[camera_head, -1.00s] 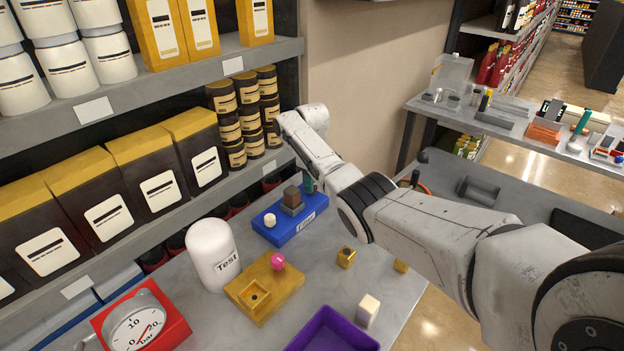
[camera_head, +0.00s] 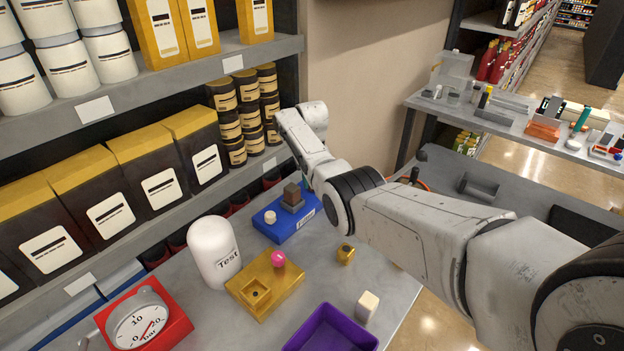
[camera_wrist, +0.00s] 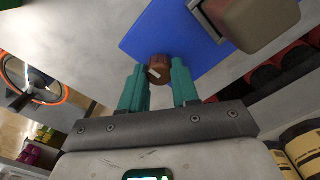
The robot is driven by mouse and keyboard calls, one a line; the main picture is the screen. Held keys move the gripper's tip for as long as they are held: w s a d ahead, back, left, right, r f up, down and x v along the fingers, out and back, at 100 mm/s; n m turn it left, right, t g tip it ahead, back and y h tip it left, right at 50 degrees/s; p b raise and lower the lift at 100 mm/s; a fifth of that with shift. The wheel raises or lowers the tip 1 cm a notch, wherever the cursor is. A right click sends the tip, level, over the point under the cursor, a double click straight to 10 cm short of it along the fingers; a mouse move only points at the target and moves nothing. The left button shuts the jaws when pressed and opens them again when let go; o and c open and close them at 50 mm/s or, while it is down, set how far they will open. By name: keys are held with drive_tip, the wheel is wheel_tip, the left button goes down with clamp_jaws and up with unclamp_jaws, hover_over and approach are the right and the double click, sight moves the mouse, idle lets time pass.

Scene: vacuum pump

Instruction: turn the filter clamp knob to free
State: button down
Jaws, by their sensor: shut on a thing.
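The filter stands on a blue base (camera_head: 291,227) with a brown block (camera_head: 292,194) in a grey holder and a white round cap (camera_head: 270,217) at its left. In the wrist view, a small brown round knob (camera_wrist: 158,66) with a white mark sits at the edge of the blue base (camera_wrist: 165,35). My gripper (camera_wrist: 159,70) has teal fingers on both sides of this knob and is shut on it. The white mark slants across the knob. The brown block (camera_wrist: 240,20) is close by at upper right. In the head view, my arm hides the knob and most of my gripper.
A white "Test" cylinder (camera_head: 213,253), a yellow block with a pink ball (camera_head: 265,284), a red gauge (camera_head: 143,322) and a purple tray (camera_head: 330,330) stand on the same table. Shelves with black and yellow boxes (camera_head: 147,169) border it at left.

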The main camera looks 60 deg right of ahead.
drive_tip(key=shift+w+r+m, duration=0.1)
drive_tip(key=shift+m, duration=0.2)
drive_tip(key=c, duration=0.8)
unclamp_jaws()
wheel_tip(320, 180, up, 11)
drive_tip(key=shift+f+b, duration=0.15)
drive_tip(key=shift+b, duration=0.25)
drive_tip(key=shift+f, duration=0.1)
